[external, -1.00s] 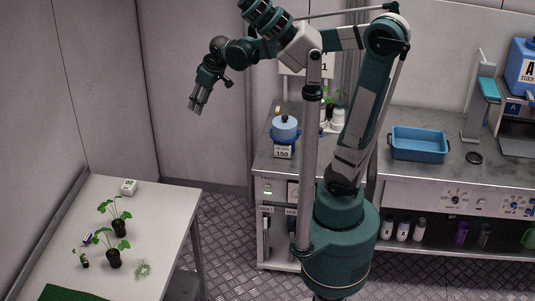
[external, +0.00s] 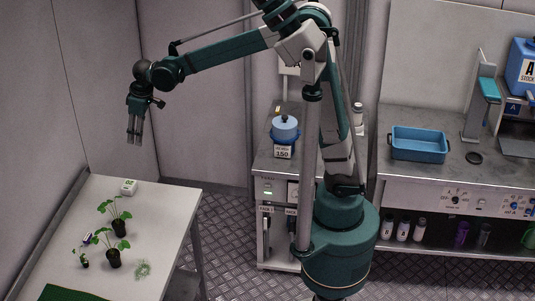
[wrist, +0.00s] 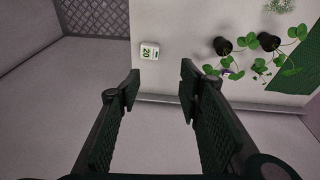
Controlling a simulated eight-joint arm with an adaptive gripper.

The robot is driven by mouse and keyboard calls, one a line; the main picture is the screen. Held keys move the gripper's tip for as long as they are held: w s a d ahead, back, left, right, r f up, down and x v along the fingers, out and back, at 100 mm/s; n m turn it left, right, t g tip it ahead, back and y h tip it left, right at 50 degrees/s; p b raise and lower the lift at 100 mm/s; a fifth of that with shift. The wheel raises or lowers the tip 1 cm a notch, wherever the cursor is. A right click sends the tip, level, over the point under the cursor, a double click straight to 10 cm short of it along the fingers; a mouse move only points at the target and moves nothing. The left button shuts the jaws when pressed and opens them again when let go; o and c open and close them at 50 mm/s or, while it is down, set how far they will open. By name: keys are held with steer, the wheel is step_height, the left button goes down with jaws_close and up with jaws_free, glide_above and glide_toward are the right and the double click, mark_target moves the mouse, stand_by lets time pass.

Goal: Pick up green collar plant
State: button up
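Several-leaved plants in black pots stand on the white table at left. One potted plant (external: 120,226) is towards the back, a second (external: 113,257) is nearer the front, and a smaller one (external: 84,261) is left of it. In the wrist view, two black pots show at upper right, (wrist: 222,46) and (wrist: 268,41), with a small leafy plant (wrist: 261,69) below them. I cannot make out a green collar on any of them. My gripper (external: 135,140) hangs above the far end of the table, apart from the plants. In the wrist view it (wrist: 158,88) is open and empty.
A small white timer-like box (external: 128,187) marked 20 sits at the table's back. A pale green tangle (external: 142,270) lies by the front plant, and a green mat (external: 68,293) lies at the front edge. A counter with a blue tray (external: 419,144) is at right.

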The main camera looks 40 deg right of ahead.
steer(key=s+a+f+n, duration=0.1)
steer(key=a+f, duration=0.2)
steer(key=a, duration=0.3)
steer(key=s+a+f+n, duration=0.1)
steer(key=s+a+f, duration=0.1)
steer(key=a, duration=0.5)
steer(key=n+g+h, duration=0.2)
steer(key=n, duration=0.2)
glide_above(82, 257)
step_height(82, 257, down, 19)
steer(key=shift+f, duration=0.1)
steer(key=shift+f, duration=1.2)
steer(key=shift+f, duration=0.15)
steer(key=shift+a+f, duration=0.1)
steer(key=shift+f, duration=2.35)
